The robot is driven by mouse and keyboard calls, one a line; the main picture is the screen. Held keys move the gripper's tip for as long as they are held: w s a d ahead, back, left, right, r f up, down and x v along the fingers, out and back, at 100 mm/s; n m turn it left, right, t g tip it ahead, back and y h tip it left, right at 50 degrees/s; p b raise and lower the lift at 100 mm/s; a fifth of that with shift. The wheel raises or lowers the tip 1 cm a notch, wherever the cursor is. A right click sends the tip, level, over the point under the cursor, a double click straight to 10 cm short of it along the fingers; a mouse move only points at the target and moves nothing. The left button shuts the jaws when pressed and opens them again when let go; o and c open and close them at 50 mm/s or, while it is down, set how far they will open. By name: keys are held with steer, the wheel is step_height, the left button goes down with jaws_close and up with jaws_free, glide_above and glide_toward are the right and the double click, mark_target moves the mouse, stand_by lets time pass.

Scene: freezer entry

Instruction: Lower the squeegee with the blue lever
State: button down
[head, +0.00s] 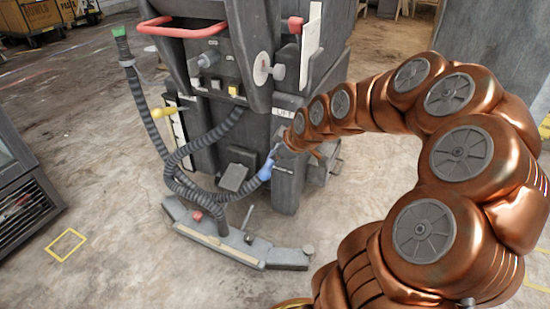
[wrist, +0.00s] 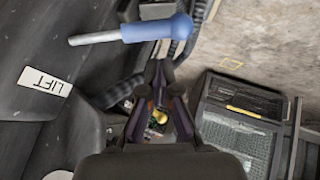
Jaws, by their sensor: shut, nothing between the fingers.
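The blue lever (head: 266,170) sticks out from the back of the dark floor-cleaning machine, with its blue grip low and its metal rod running up. In the wrist view its blue grip (wrist: 158,28) and bare rod lie across the top, ahead of my fingertips. My gripper (wrist: 159,75) is shut and empty, close to the lever; whether it touches cannot be told. In the head view my gripper is small and mostly hidden by my arm. The squeegee (head: 231,247) is the long curved bar low behind the machine, at floor level.
Ribbed grey hoses (head: 184,158) loop beside the lever. A red handlebar (head: 181,29) tops the machine. A dark vented cabinet (head: 25,192) stands at left. Open concrete floor lies around the squeegee.

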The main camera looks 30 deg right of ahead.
steer(key=v, duration=0.3)
steer(key=shift+s+r, duration=0.15)
steer(key=shift+r, duration=0.05)
steer(key=shift+a, duration=0.1)
steer(key=s+a+r+m+g+p, duration=0.1)
steer(key=s+a+r+g+p, duration=0.1)
steer(key=s+a+r+p, duration=0.4)
steer(key=s+a+r+m+g+p, duration=0.1)
steer(key=s+a+r+p, duration=0.15)
steer(key=r+p, duration=0.5)
steer(key=s+a+r+m+g+p, duration=0.1)
steer(key=s+a+r+g+p, duration=0.1)
steer(key=s+a+r+p, duration=0.35)
steer(key=s+a+r+m+g+p, duration=0.2)
steer(key=s+a+r+p, duration=0.1)
steer(key=s+r+p, duration=0.4)
steer(key=s+a+r+m+g+p, duration=0.2)
steer(key=s+r+p, duration=0.6)
steer(key=r+p, duration=0.6)
steer(key=shift+s+a+r+g+h+p, duration=0.3)
steer(key=shift+a+p, duration=0.15)
steer(key=shift+p, duration=0.6)
